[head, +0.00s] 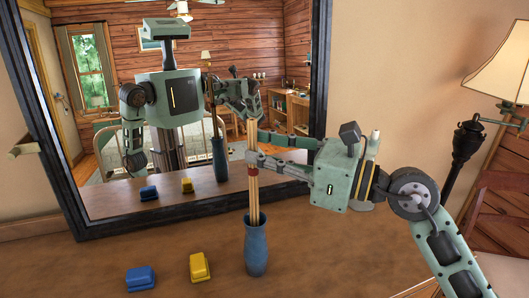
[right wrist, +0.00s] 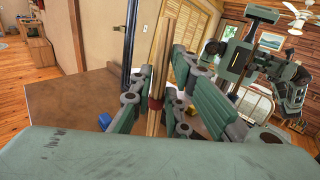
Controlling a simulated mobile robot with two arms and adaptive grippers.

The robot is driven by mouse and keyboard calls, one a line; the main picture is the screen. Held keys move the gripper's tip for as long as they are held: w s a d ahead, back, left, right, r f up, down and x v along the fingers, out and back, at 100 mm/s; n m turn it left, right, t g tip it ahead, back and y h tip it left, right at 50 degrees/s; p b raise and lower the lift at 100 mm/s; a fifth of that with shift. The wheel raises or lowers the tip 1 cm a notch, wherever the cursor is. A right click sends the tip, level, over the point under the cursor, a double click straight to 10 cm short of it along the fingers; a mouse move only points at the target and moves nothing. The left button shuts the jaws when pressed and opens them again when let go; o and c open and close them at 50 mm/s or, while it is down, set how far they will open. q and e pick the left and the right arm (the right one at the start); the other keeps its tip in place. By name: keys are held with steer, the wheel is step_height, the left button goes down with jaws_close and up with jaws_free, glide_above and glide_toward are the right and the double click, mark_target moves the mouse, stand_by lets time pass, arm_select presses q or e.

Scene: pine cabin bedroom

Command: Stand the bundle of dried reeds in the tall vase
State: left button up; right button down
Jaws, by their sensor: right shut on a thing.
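The bundle of dried reeds (head: 253,190) is a thin, pale, near-upright bunch with a dark red band. My right gripper (head: 252,161) is shut around it near the band, coming in from the right. The tall blue vase (head: 256,250) stands on the table below, and the reeds' lower ends are inside its mouth; how deep is hidden. In the right wrist view the reeds (right wrist: 161,75) pass between the fingers (right wrist: 157,104). My left gripper is not directly in view.
A blue block-like object (head: 140,279) and a yellow one (head: 199,267) lie left of the vase on the brown table (head: 330,265). A dark-framed mirror (head: 105,215) behind reflects me, vase and reeds. A lamp (head: 507,70) stands at right. The table right of the vase looks clear.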

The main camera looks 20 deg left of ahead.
steer(key=shift+f+b, duration=2.2)
steer(key=shift+f, duration=0.75)
steer(key=c, duration=1.6)
jaws_free()
glide_toward(258, 180)
steer(key=d, duration=0.3)
steer(key=shift+s+d+f, duration=0.1)
steer(key=shift+s+d, duration=0.05)
steer(key=shift+s, duration=0.1)
